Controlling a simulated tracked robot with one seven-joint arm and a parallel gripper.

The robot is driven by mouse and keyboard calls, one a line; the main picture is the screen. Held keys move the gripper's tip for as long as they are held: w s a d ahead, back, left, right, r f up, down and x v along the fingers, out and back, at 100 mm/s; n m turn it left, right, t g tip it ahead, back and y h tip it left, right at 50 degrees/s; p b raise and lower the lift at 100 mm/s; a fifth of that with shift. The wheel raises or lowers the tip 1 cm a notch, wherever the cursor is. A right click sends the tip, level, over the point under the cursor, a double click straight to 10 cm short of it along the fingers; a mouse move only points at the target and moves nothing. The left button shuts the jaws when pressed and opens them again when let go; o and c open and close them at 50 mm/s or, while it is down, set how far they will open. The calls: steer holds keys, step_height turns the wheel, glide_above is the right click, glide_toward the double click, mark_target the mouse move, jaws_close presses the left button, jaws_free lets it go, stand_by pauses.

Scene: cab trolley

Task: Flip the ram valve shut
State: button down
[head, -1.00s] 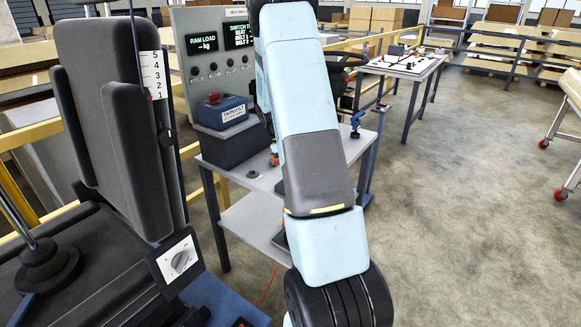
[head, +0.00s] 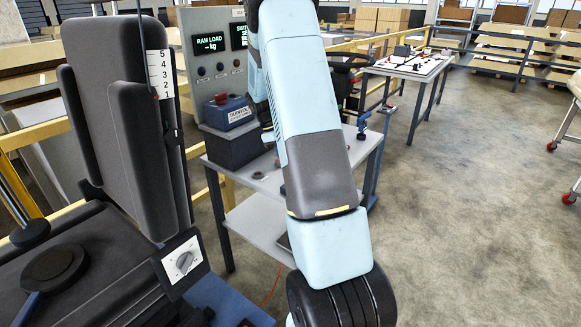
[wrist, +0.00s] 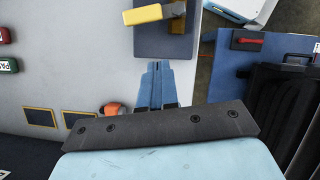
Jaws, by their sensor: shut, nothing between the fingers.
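In the wrist view my gripper (wrist: 157,72) shows as two slim blue-grey fingers, shut together and empty, over a pale grey surface. Just beyond the fingertips is a dark blue-grey block (wrist: 165,42) with a yellow bar-shaped handle (wrist: 155,14) across it. This looks like the ram valve, though no label on it is readable. The fingertips look close to the block's near edge; I cannot tell whether they touch it. In the head view my gripper is hidden behind my pale blue arm, and I cannot make out the yellow handle there.
The wrist view shows an orange-red knob (wrist: 113,108) left of the fingers and a blue panel with a red handle (wrist: 247,41) at the right. The head view shows the trolley (head: 262,222), a RAM LOAD display panel (head: 210,52) and a dark padded seat (head: 125,110).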

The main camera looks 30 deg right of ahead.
steer(key=v, duration=0.6)
steer(key=shift+w, duration=0.15)
steer(key=shift+r, duration=0.1)
steer(key=s+a+r+m+t, duration=0.3)
steer(key=s+a+r+t, duration=0.2)
steer(key=s+a+r, duration=0.95)
steer(key=s+a+r+m+t+y, duration=0.1)
steer(key=s+a, duration=0.3)
steer(key=s, duration=0.4)
steer(key=s+a+r+m+t+y, duration=0.1)
steer(key=s+a+r+m+t, duration=0.1)
steer(key=s, duration=0.7)
steer(key=shift+s+a+r+t, duration=0.2)
steer(key=shift+a+r+t, duration=0.55)
steer(key=shift+a, duration=0.25)
